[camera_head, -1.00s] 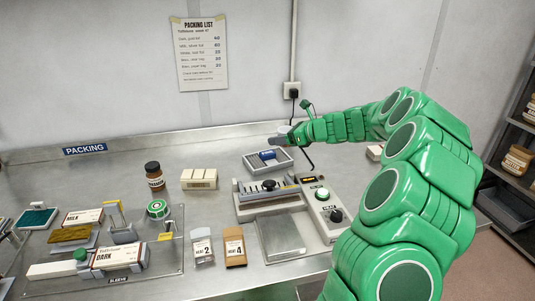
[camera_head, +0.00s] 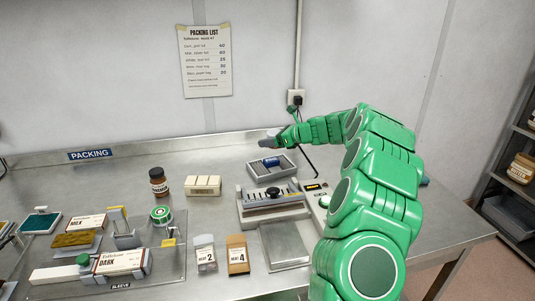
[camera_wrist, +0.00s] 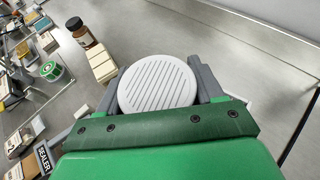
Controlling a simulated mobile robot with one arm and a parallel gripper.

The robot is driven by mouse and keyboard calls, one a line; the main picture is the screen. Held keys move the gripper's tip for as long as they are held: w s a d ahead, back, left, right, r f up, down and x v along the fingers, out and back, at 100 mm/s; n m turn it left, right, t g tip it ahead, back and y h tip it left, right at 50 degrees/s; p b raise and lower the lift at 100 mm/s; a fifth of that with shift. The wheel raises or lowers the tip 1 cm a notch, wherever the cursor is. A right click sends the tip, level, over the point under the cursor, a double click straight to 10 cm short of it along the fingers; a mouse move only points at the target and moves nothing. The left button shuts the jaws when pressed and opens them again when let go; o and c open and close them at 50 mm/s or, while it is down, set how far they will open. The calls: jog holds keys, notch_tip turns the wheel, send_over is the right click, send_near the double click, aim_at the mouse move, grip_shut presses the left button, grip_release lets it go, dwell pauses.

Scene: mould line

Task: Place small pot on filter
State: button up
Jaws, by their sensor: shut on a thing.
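My gripper (camera_wrist: 160,88) is shut on a round white thing with a ribbed, slatted face, which I take to be the small pot (camera_wrist: 157,83). Its grey fingers sit on either side of it in the wrist view. In the head view my gripper (camera_head: 273,139) is raised above the back of the steel bench, near the wall, and my green arm reaches in from the right. The held thing is small and hard to make out there. I cannot pick out a filter in either view.
Below my gripper stands a grey tray (camera_head: 285,172) with a blue item (camera_head: 271,161). In front is the heat sealer (camera_head: 246,210). A brown bottle (camera_head: 158,182), a cream block (camera_head: 203,185), cartons and a packing board are left. Bench (camera_head: 110,180) at back left is clear.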

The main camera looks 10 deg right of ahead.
jog(key=w+f, duration=0.2)
jog(key=w, duration=0.1)
jog(key=w+f, duration=0.1)
jog(key=f, duration=0.1)
jog(key=shift+w+d, duration=0.25)
jog(key=shift+w, duration=0.15)
jog(key=shift+w+f, duration=1.3)
jog(key=shift+f, duration=1.8)
jog(key=o, duration=1.1)
jog(key=shift+f, duration=0.1)
